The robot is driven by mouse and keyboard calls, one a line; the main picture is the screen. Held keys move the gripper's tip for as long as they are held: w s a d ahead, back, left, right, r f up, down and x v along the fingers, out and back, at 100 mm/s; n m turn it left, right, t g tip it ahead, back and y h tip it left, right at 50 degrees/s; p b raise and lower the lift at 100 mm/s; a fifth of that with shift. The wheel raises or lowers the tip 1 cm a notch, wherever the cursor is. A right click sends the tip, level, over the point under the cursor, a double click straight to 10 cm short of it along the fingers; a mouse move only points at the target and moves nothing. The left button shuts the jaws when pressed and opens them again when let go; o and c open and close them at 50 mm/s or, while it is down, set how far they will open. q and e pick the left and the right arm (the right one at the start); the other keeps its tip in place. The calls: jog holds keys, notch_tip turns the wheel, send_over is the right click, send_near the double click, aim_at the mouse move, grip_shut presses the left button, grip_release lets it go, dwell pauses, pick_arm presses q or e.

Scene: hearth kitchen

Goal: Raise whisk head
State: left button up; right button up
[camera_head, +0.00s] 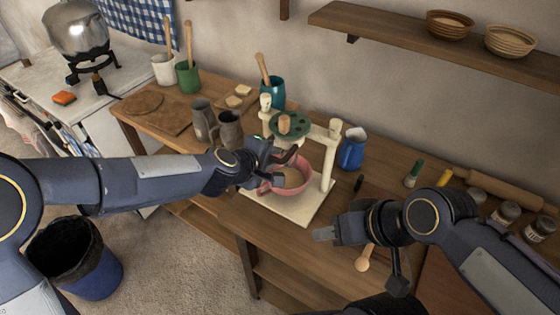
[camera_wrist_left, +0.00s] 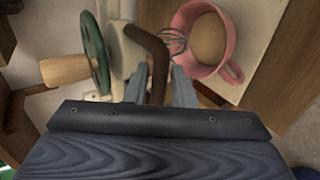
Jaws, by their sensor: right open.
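The whisk stand has a cream base (camera_head: 299,209), posts and a crossbar, with a green wheel (camera_head: 289,125) and wooden knob on top. In the left wrist view the wheel (camera_wrist_left: 95,52) is at the left. A pink bowl (camera_head: 299,183) stands on the base. A wire whisk (camera_wrist_left: 174,42) shows at the bowl's rim. My left gripper (camera_head: 270,162) is at the stand, its fingers close around a bent brown handle (camera_wrist_left: 158,68). It looks shut on this handle; the contact is partly hidden. My right gripper (camera_head: 325,234) is open and empty, right of the base.
A blue jug (camera_head: 352,148) stands right of the stand. Grey mugs (camera_head: 230,130) and a teal pot (camera_head: 272,93) with a wooden utensil stand behind and left. A wooden spoon (camera_head: 364,259) lies near my right gripper.

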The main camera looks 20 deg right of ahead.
pick_arm(q)
jog(key=o, duration=0.3)
jog(key=shift+f, duration=0.1)
jog(key=shift+a, duration=0.1)
jog(key=p+v, duration=0.1)
jog(key=v, duration=0.6)
dwell(0.5)
